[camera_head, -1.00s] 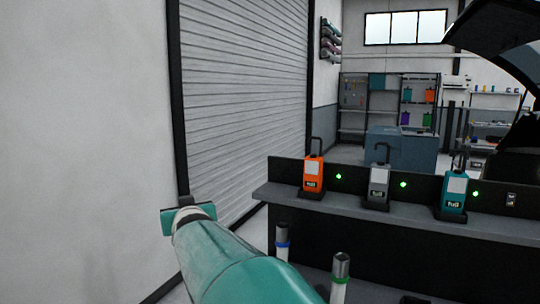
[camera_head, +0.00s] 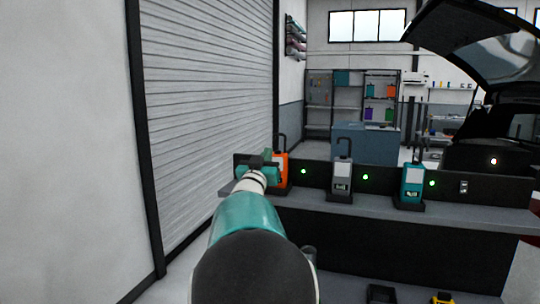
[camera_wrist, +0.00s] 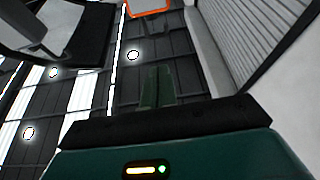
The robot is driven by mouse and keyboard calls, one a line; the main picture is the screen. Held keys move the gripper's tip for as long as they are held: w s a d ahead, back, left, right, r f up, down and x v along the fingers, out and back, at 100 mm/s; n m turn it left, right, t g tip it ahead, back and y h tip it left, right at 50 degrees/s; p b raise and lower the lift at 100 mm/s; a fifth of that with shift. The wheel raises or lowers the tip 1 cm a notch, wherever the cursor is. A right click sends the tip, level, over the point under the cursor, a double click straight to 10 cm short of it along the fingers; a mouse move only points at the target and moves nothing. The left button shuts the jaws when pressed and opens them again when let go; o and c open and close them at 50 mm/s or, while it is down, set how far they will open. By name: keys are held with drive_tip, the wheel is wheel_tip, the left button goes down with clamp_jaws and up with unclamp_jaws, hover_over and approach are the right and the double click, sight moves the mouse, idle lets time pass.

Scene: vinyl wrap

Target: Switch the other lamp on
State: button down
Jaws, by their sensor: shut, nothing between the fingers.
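Three box-shaped lamps with hooked tops stand in a row on a grey ledge: an orange lamp (camera_head: 282,164), a grey lamp (camera_head: 342,176) and a teal lamp (camera_head: 412,182). I cannot tell from their faces whether any is lit. My gripper (camera_head: 257,162) is in front of the orange lamp's left side and hides part of it; I cannot tell whether they touch. In the wrist view my gripper (camera_wrist: 158,88) is shut and empty. An orange frame-like thing, probably the orange lamp (camera_wrist: 147,6), shows at the top edge there.
Green lights (camera_head: 304,171) sit on the dark back panel beside the lamps, and a red light (camera_head: 493,161) is at far right. A small switch plate (camera_head: 463,187) is right of the teal lamp. A roller shutter (camera_head: 205,100) stands left. A raised car hatch (camera_head: 475,40) is at right.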

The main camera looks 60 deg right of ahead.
sight(278, 152)
drive_tip(key=w+d, duration=0.1)
drive_tip(key=d, duration=0.7)
drive_tip(key=shift+w+d+f, duration=0.15)
drive_tip(key=shift+d+f, duration=0.05)
drive_tip(key=shift+f, duration=0.1)
drive_tip(key=shift+f, duration=0.1)
